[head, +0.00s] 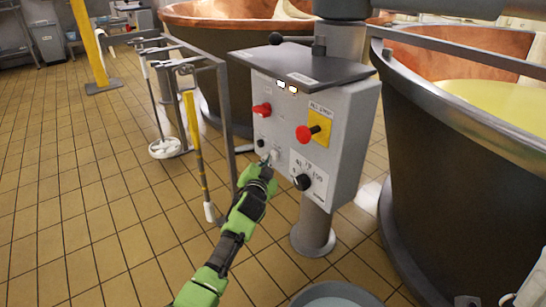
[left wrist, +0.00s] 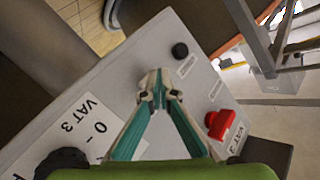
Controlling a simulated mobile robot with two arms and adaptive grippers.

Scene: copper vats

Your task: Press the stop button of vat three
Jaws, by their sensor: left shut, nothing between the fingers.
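The grey control box (head: 345,125) stands on a post. In the left wrist view, the face reads "VAT 3", with the black button (left wrist: 180,50) and red switch (left wrist: 219,124) right of my fingers. My left gripper (head: 271,160) is shut and empty, its tips (left wrist: 158,92) close to the panel; contact cannot be told. My right gripper is not in view.
A large vat with pale yellow content (head: 490,115) stands close on the right; another copper vat (head: 220,20) is behind the box. A metal rail frame (head: 222,110) and a yellow-handled tool (head: 194,140) stand left of the box. The tiled floor at left is clear.

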